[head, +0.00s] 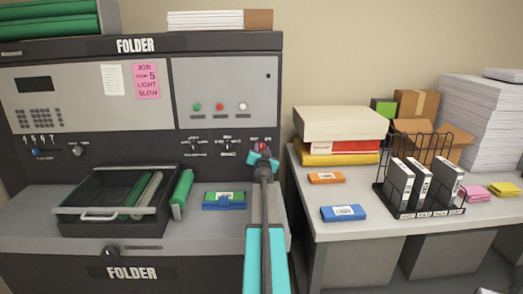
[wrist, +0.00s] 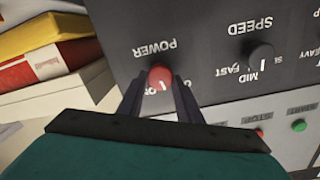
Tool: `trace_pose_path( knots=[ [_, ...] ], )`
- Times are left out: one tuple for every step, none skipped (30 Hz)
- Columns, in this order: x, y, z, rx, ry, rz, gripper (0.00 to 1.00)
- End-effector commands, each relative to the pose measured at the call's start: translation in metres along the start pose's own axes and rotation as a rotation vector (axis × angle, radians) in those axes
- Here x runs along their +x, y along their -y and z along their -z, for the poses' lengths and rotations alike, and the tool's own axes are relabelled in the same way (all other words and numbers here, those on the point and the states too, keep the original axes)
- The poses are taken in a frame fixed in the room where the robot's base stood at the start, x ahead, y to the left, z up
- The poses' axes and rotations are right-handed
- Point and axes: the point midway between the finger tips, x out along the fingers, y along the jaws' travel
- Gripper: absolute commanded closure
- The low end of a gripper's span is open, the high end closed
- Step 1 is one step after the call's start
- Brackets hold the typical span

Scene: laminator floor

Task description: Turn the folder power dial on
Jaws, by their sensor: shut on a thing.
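The folder (head: 130,75) is a dark machine with a light control panel at the left. Its power dial (wrist: 160,76) is a red knob under the label POWER, which appears upside down in the wrist view. My gripper (wrist: 158,85) is shut on this dial, one dark finger on each side. In the head view my gripper (head: 262,156) reaches up to the panel's lower right corner and mostly covers the dial. The small position marks by the dial are partly hidden by the fingers, and I cannot tell which way it points.
A black speed dial (wrist: 259,55) sits close beside the power dial. Green, red and white buttons (head: 220,107) are above. A side table (head: 400,228) with boxes and a wire rack stands right.

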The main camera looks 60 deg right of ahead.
Motion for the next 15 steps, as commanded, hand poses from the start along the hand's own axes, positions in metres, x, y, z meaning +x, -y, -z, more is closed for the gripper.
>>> trace_pose_path(
  knots=[
    [0.0, -0.0006, 0.0009, 0.043, 0.001, 0.0, 0.9],
    [0.0001, -0.0006, 0.0009, 0.07, 0.002, 0.0, 0.9],
    [0.0001, -0.0008, 0.0009, 0.107, 0.004, 0.0, 0.9],
    [0.0001, -0.001, 0.0009, 0.136, 0.005, 0.0, 0.9],
    [0.0001, -0.0011, 0.0008, 0.164, 0.006, 0.0, 0.9],
    [0.0001, -0.0013, 0.0008, 0.202, 0.007, 0.001, 0.9],
    [0.0001, -0.0014, 0.0008, 0.231, 0.008, 0.001, 0.9],
    [0.0001, -0.0016, 0.0007, 0.259, 0.009, 0.001, 0.9],
    [0.0001, -0.0017, 0.0007, 0.298, 0.011, 0.001, 0.9],
    [0.0001, -0.0019, 0.0007, 0.326, 0.012, 0.001, 0.9],
    [0.0001, -0.0021, 0.0007, 0.355, 0.012, 0.001, 0.9],
    [0.0001, -0.0023, 0.0007, 0.392, 0.014, 0.001, 0.9],
    [0.0001, -0.0024, 0.0007, 0.421, 0.015, 0.002, 0.9],
    [0.0001, -0.0025, 0.0007, 0.45, 0.015, 0.002, 0.9],
    [0.0001, -0.0027, 0.0007, 0.488, 0.017, 0.002, 0.9]
  ],
)
